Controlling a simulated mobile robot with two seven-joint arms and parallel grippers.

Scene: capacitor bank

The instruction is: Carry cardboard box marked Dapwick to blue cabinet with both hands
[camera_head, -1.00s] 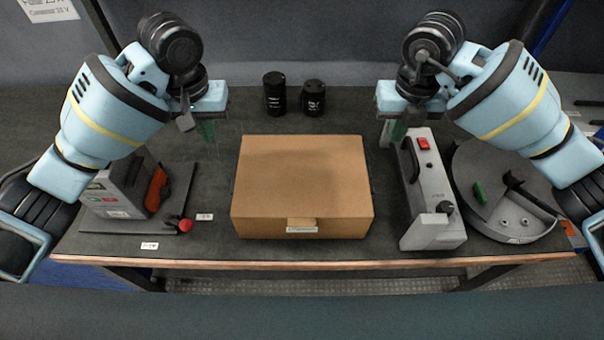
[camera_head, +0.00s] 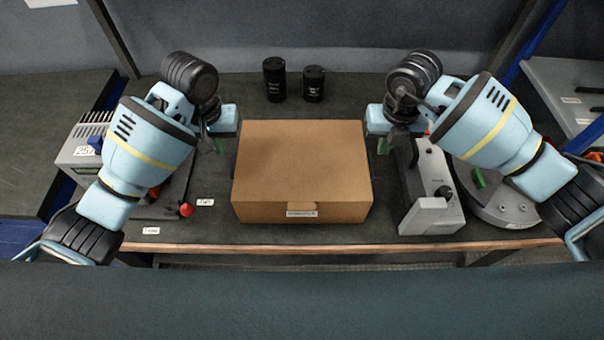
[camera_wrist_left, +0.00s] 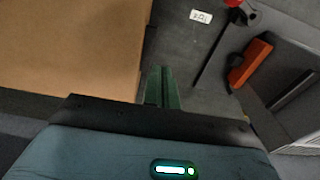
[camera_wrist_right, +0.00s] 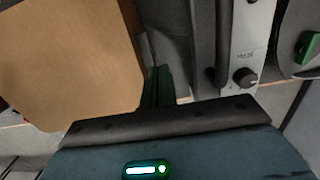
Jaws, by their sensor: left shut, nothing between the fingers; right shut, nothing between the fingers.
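The closed brown cardboard box (camera_head: 300,170) sits on the dark workbench, with a small front label too small to read. It also shows at the left of the left wrist view (camera_wrist_left: 75,45) and of the right wrist view (camera_wrist_right: 70,65). My left gripper (camera_head: 218,145) is shut and empty, fingers down, just off the box's left side. My right gripper (camera_head: 382,145) is shut and empty, just off the box's right side. The green fingers show close beside the box in the left wrist view (camera_wrist_left: 160,88) and right wrist view (camera_wrist_right: 158,88); contact is unclear. I cannot make out a blue cabinet.
Two black cylinders (camera_head: 293,82) stand behind the box. A grey device with a handle (camera_head: 430,190) stands close to its right, beside a round grey tray (camera_head: 500,205). A red-knobbed lever (camera_head: 186,209) lies to the left. The bench's front edge (camera_head: 330,247) is clear.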

